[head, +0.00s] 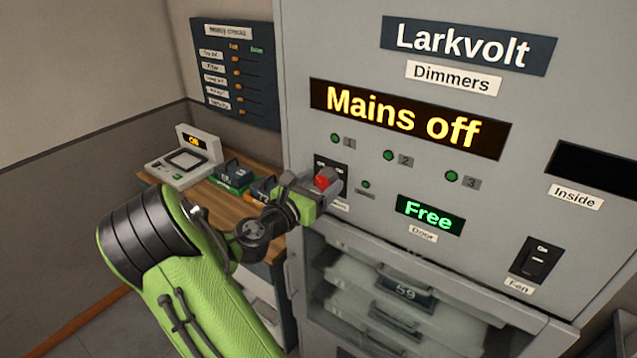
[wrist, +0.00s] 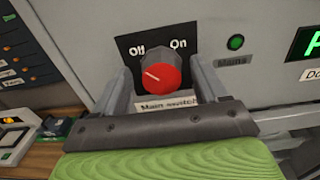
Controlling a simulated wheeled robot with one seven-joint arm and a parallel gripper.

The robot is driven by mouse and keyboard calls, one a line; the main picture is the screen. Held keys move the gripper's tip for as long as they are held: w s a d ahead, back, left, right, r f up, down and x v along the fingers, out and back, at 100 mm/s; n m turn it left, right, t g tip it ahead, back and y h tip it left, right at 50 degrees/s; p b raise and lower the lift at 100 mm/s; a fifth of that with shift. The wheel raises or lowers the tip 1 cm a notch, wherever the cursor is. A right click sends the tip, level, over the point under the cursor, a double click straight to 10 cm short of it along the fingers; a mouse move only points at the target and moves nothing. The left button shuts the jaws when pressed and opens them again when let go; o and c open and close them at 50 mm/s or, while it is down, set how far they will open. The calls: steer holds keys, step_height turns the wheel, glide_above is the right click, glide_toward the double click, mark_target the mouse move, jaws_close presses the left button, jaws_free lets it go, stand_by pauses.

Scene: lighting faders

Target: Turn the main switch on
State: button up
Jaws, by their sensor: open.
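The main switch is a red rotary knob (wrist: 163,75) on a black plate (wrist: 130,42) marked "Off" at the left and "On" at the right. Its pale pointer line points to the left, toward the "Off" side. It also shows as a red knob in the head view (head: 322,180), partly covered by my gripper (head: 318,189). In the wrist view my gripper (wrist: 163,82) is open, with one finger on each side of the knob. I cannot tell whether the fingers touch it. The display (head: 410,119) above reads "Mains off".
A green "Free" door display (head: 430,215) and a fan switch (head: 537,259) are on the same grey cabinet (head: 330,75). A glazed drawer compartment (head: 400,290) lies below. A wooden bench (head: 160,178) with a small scale-like device (head: 186,160) stands at the left.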

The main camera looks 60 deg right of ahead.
steer(key=c, duration=1.1)
steer(key=shift+o, duration=0.2)
steer(key=shift+m, duration=0.4)
steer(key=m+b, duration=0.1)
steer(key=m, duration=0.2)
steer(key=shift+s+m, duration=0.1)
steer(key=shift+m, duration=0.3)
steer(key=m+b, duration=0.2)
steer(key=m, duration=0.2)
steer(key=shift+f, duration=0.15)
steer(key=m+b, duration=0.1)
steer(key=m, duration=0.2)
steer(key=m+b, duration=0.2)
steer(key=shift+s+a+f+m, duration=0.1)
steer(key=shift+s+f+m, duration=0.05)
steer(key=shift+m, duration=0.25)
steer(key=shift+m+b, duration=1.3)
steer(key=shift+m, duration=0.6)
